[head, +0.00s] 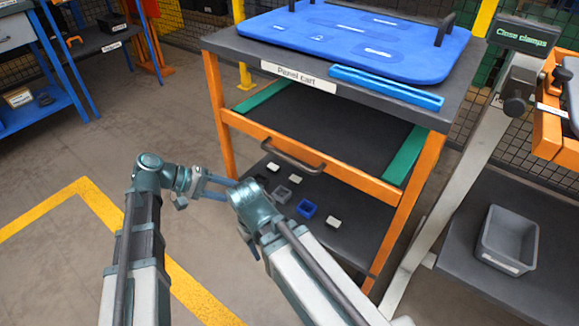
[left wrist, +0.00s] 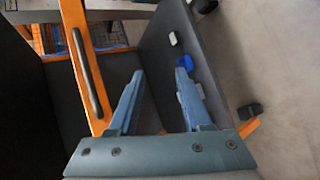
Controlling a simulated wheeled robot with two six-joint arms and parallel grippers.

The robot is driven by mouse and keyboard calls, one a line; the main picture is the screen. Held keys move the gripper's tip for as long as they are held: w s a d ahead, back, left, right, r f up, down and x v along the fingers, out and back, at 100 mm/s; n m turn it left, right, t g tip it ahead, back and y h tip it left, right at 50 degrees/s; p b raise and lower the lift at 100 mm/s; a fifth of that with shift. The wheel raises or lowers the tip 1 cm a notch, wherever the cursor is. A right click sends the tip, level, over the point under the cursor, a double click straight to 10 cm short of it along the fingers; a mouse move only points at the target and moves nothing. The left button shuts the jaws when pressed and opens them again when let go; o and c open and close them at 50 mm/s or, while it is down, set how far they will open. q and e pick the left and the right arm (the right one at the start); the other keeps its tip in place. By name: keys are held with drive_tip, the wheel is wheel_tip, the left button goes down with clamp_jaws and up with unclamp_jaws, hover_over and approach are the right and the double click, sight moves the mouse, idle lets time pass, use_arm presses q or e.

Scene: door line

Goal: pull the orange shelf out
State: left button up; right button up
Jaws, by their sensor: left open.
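The orange shelf (head: 345,177) is a dark tray with an orange front bar, set between green rails in the panel cart (head: 213,90). A dark bar handle (head: 292,156) is on its front; the handle also shows in the left wrist view (left wrist: 86,72). My left gripper (head: 222,187) is in front of the cart, left of and below the handle. In the left wrist view its fingers (left wrist: 160,85) are apart and empty, with the handle to their left, not between them. My right gripper (head: 249,243) is mostly hidden by its own arm; its jaws cannot be made out.
A blue panel (head: 345,35) lies on the cart top with a blue bar (head: 385,88). A clamp stand with a grey bin (head: 507,240) is at right. The floor at left is clear.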

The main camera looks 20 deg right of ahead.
sight(285, 160)
use_arm(q)
wheel_tip(285, 160, up, 9)
drive_tip(key=w+d+g+h, duration=0.1)
drive_tip(key=w+d+h, duration=0.2)
drive_tip(key=h, duration=0.2)
drive_tip(key=shift+m, duration=0.3)
drive_tip(key=d, duration=0.4)
drive_tip(key=s+d+f+b, duration=0.1)
drive_tip(key=d, duration=0.3)
drive_tip(key=s+d+f+b, duration=0.1)
drive_tip(key=d, duration=0.4)
drive_tip(key=shift+d+f, duration=0.1)
drive_tip(key=shift+f, duration=0.05)
clamp_jaws()
idle(0.4)
